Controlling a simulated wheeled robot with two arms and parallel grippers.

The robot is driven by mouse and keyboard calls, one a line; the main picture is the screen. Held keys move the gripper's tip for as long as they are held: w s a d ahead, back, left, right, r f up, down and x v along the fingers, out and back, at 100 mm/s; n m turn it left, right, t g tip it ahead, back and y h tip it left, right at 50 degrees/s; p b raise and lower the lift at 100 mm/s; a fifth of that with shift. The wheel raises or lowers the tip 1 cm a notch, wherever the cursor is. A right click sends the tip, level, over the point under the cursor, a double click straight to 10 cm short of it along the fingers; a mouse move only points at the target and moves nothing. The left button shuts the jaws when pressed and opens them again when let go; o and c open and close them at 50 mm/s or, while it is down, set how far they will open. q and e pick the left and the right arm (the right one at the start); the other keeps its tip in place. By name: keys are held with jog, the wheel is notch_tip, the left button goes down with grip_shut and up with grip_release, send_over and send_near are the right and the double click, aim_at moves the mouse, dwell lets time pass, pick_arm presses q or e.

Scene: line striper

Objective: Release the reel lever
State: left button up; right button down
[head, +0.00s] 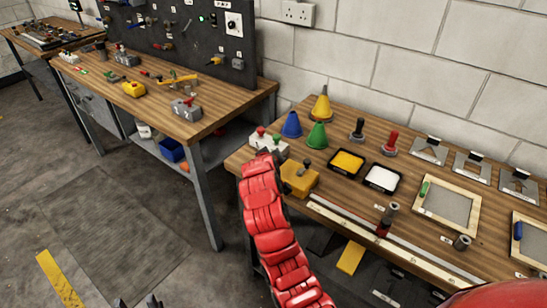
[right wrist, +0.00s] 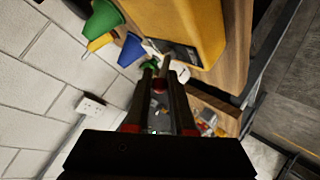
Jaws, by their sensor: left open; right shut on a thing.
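The yellow reel box (head: 297,183) sits at the near left corner of the right-hand workbench, with a dark-knobbed lever (head: 306,164) on top. In the right wrist view the yellow box (right wrist: 195,25) fills the top, close to my fingers. My right gripper (right wrist: 160,80) is shut on the slim lever beside the box; its exact grip is partly hidden by the dark fingers. My red right arm covers the box's left side in the head view, and its gripper is hard to make out there. My left gripper (head: 138,302) is open and empty at the bottom edge, away from the bench.
A white box with red and green knobs (head: 265,142) stands behind the reel box. Blue (head: 291,125), green (head: 317,136) and yellow (head: 321,106) cones stand nearby. Yellow (head: 346,162) and white (head: 381,178) trays and a long rule (head: 375,238) lie to the right. Floor at left is clear.

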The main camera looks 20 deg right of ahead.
jog(key=c, duration=0.8)
grip_release()
jog(key=v, duration=1.7)
jog(key=shift+s+a+r+p, duration=0.1)
jog(key=shift+s+p, duration=0.05)
jog(key=shift+p, duration=0.25)
